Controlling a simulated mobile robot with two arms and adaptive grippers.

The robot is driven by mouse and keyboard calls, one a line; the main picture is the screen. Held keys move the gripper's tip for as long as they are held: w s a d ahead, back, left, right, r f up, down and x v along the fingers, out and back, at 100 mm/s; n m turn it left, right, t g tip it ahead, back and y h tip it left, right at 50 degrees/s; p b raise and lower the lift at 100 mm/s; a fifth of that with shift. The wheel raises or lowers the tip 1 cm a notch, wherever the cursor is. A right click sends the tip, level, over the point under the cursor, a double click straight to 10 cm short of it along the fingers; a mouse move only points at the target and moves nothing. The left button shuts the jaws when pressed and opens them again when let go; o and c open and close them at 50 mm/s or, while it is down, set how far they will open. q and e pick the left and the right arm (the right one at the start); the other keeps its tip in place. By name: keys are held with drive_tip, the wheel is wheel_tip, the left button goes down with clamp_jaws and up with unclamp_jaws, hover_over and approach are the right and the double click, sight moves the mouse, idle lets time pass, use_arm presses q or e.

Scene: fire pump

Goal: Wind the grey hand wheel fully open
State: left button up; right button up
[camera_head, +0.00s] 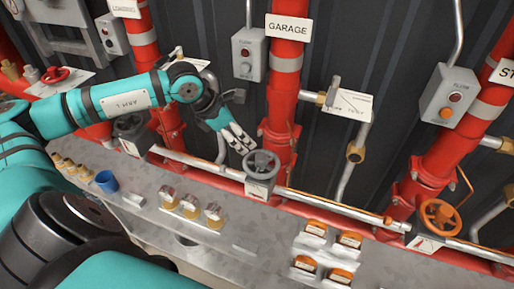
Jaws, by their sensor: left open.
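A grey hand wheel (262,163) sits on a short grey block in front of the red riser with the GARAGE sign (289,27). A second, darker grey hand wheel (130,127) stands further left, partly behind my left arm. My left gripper (243,121) is open and empty, just above and left of the grey wheel by the GARAGE riser. Its fingers look apart from the rim, though the exact gap is hard to judge. My right gripper is not in view.
An orange hand wheel (440,217) is at the right and a red one (55,75) at the far left. The metal bench (250,238) holds a blue cup (106,181), several brass fittings and orange-topped items. Red risers and grey flow boxes (247,54) stand behind.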

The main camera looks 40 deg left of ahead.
sight(261, 156)
use_arm(q)
drive_tip(key=p+x, duration=0.3)
drive_tip(key=x, duration=0.7)
drive_tip(key=shift+w+d+f, duration=0.1)
drive_tip(key=shift+d+f, duration=0.1)
drive_tip(key=shift+w+d+f, duration=0.15)
drive_tip(key=shift+w+f, duration=0.05)
drive_tip(key=shift+f, duration=0.35)
clamp_jaws()
drive_tip(key=shift+r+n+p, duration=0.15)
drive_tip(key=shift+n+p, duration=0.2)
drive_tip(key=shift+n, duration=0.25)
drive_tip(key=shift+d+n+y, duration=0.15)
drive_tip(key=shift+n+y, duration=0.35)
drive_tip(key=n, duration=0.1)
drive_tip(key=n+y, duration=0.1)
drive_tip(key=n+y+b, duration=0.1)
drive_tip(key=n, duration=0.1)
drive_tip(key=shift+d+f+t, duration=0.1)
drive_tip(key=shift+f+t, duration=0.15)
drive_tip(key=shift+t, duration=0.15)
drive_tip(key=shift+r+n+y, duration=0.15)
drive_tip(key=shift+n+y, duration=0.35)
drive_tip(key=shift+n, duration=0.4)
